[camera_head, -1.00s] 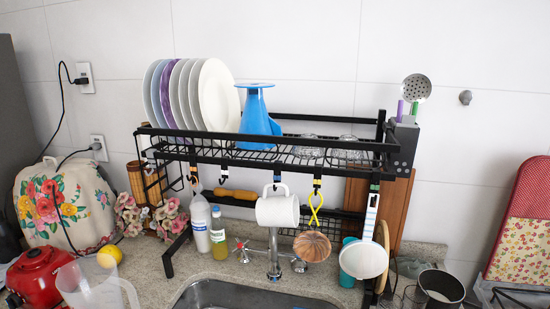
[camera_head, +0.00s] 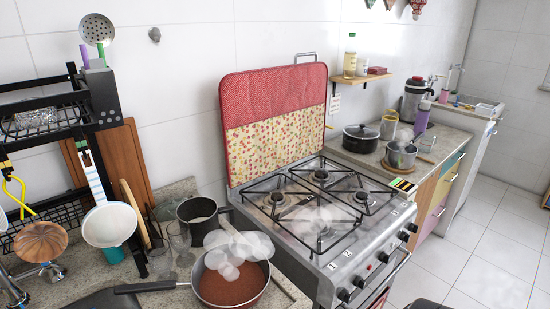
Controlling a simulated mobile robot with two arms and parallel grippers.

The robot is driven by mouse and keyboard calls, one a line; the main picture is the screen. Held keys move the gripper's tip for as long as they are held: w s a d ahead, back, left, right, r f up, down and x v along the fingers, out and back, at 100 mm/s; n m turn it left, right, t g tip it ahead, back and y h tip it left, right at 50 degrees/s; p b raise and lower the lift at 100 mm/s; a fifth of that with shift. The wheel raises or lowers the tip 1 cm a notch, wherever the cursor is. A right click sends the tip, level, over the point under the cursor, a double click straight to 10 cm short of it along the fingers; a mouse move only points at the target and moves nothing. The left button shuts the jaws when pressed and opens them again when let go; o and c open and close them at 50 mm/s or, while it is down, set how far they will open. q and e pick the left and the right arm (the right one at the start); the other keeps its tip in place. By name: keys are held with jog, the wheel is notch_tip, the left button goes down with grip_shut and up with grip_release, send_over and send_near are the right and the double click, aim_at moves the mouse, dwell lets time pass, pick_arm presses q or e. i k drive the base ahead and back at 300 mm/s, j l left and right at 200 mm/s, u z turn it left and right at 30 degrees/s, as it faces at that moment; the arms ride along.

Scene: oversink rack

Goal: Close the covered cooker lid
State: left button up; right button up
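The cooker (camera_head: 325,220) is a white and steel stove with black pan grates over its burners and knobs along its front edge. Its lid (camera_head: 277,122) stands raised upright at the back, against the tiled wall. A red dotted and floral fabric cover wraps the lid, and a metal handle (camera_head: 306,57) shows at its top edge. The cooktop is uncovered, with pale translucent puffs over part of it. Neither of my grippers is in view.
A pan of reddish food (camera_head: 232,288) stands on the counter left of the cooker, near a dark pot (camera_head: 199,213). A black lidded pot (camera_head: 361,138) stands on the right counter. A small shelf (camera_head: 359,77) holds bottles beside the lid. Tiled floor (camera_head: 480,240) is open at right.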

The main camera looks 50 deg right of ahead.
aim_at(273, 119)
jog(key=z, duration=1.15)
